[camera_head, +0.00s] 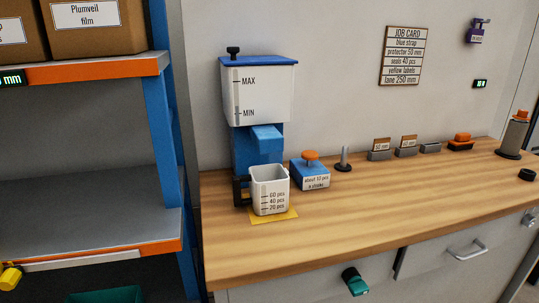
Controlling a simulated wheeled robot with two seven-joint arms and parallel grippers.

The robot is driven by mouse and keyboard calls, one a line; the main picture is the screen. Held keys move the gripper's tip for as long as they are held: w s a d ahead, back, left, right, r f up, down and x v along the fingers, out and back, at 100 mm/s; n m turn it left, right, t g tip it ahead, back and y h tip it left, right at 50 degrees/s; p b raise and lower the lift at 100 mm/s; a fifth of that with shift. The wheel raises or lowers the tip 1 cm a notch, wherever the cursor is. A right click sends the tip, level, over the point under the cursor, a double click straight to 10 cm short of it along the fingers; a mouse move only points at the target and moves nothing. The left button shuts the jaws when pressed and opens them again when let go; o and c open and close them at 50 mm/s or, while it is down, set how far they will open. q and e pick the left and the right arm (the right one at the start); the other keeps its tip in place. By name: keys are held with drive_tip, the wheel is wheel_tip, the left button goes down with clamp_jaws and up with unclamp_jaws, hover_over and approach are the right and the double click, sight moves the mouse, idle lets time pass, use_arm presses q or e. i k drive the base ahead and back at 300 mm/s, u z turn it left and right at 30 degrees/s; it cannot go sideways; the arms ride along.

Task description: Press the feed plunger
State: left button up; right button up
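The feed plunger is an orange knob (310,155) on top of a blue box (314,171) whose label reads "about 10 pcs a stroke". The knob stands raised above the box on a short stem. Left of it is a dispenser with a white hopper (262,95) marked MAX and MIN, a blue lid and a blue body (256,146). A white measuring cup (271,195) marked 20, 40 and 60 pcs stands upright under the dispenser, on a yellow mat (287,216). I see no contents in the cup. Neither of my grippers is in view.
A shelf (80,225) with a blue post (163,110) stands left of the wooden counter (370,213). The counter's front is clear. A grey post (344,158), small labelled holders (406,147) and an orange-topped cylinder (514,135) stand along the back. A job card (401,56) hangs above.

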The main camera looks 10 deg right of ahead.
sight(310, 156)
drive_tip(key=k, duration=0.5)
drive_tip(key=u, duration=0.9)
drive_tip(key=i, duration=0.8)
drive_tip(key=z, duration=1.6)
